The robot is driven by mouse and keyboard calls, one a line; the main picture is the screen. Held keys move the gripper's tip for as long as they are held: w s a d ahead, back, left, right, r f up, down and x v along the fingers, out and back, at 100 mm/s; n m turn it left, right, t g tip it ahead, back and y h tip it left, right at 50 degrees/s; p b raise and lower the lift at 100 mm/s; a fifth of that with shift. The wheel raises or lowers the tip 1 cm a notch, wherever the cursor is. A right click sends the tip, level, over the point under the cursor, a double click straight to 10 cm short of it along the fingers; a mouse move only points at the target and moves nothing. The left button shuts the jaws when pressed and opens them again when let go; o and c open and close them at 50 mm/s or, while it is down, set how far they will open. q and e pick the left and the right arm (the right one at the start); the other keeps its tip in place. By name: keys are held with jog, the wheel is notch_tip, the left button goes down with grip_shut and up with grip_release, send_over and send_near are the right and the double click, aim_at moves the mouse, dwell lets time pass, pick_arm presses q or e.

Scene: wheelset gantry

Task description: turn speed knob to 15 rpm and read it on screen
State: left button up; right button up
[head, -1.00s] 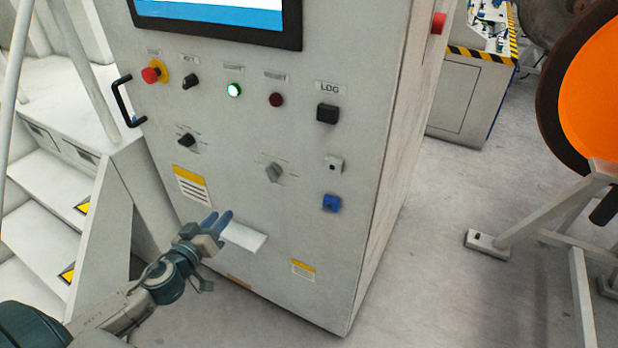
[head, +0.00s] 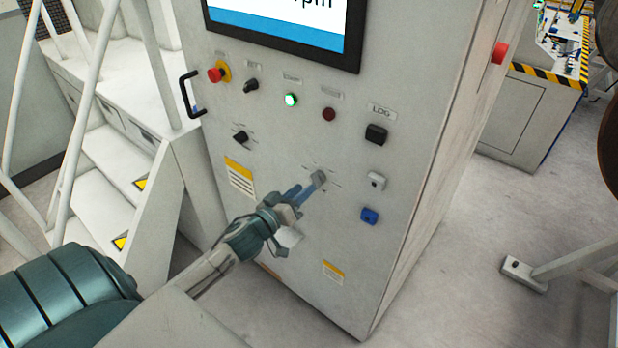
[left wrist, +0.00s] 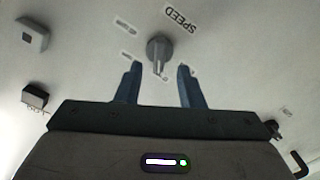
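The grey speed knob (head: 319,179) is on the lower middle of the cabinet front. In the left wrist view the knob (left wrist: 159,50) sits beside the label SPEED, just beyond and between my fingertips. My left gripper (head: 302,193) points at the knob in the head view. In the left wrist view the left gripper (left wrist: 157,72) is open, its two blue fingers apart with nothing between them. The screen (head: 285,22) shows only its lower part, with the bottom of "rpm" and a blue band. The number is out of view. My right gripper is not in view.
The cabinet also carries a red emergency stop (head: 216,74), a lit green button (head: 291,100), a dark red button (head: 328,114), another black knob (head: 240,137) and a blue fitting (head: 369,215). A handle (head: 190,94) juts out at the left edge. Steps with railings stand left.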

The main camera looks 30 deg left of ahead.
aim_at(312, 182)
pick_arm(q)
jog(key=shift+w+d, duration=0.1)
jog(key=shift+w, duration=0.75)
jog(key=shift+w+d, duration=0.1)
jog(key=shift+w, duration=0.85)
grip_shut()
